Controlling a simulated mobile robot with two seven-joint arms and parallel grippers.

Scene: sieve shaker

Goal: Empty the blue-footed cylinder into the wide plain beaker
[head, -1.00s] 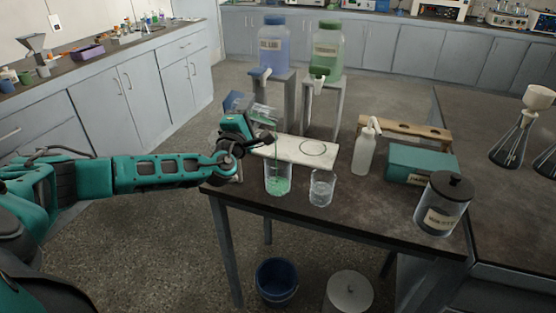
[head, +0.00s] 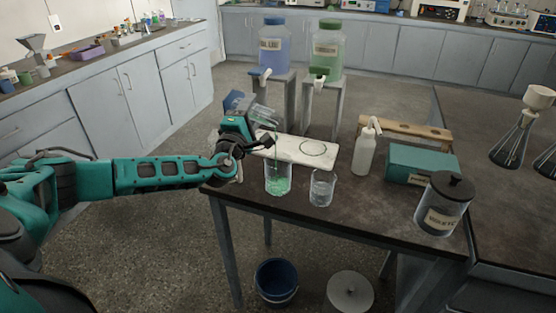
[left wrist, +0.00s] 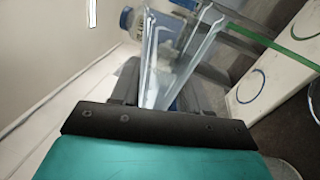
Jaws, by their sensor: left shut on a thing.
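My left gripper (head: 250,134) is shut on the blue-footed cylinder. The cylinder's clear glass (head: 264,116) is tipped over to the right, with its blue foot (head: 234,103) at the upper left. A thin green stream (head: 275,146) falls from its mouth into a clear beaker (head: 278,180) standing near the table's front edge. Green liquid lies in that beaker's lower part. In the left wrist view the glass (left wrist: 165,55) shows between the jaws, and the green stream (left wrist: 265,36) runs off to the right. My right gripper is out of view.
A second, smaller beaker (head: 321,188) with clear contents stands just right. Behind are a white board with a ring (head: 295,150) and two stands with blue (head: 274,48) and green (head: 326,52) jugs. A wash bottle (head: 364,152), teal box (head: 420,164) and lidded jar (head: 443,203) stand right.

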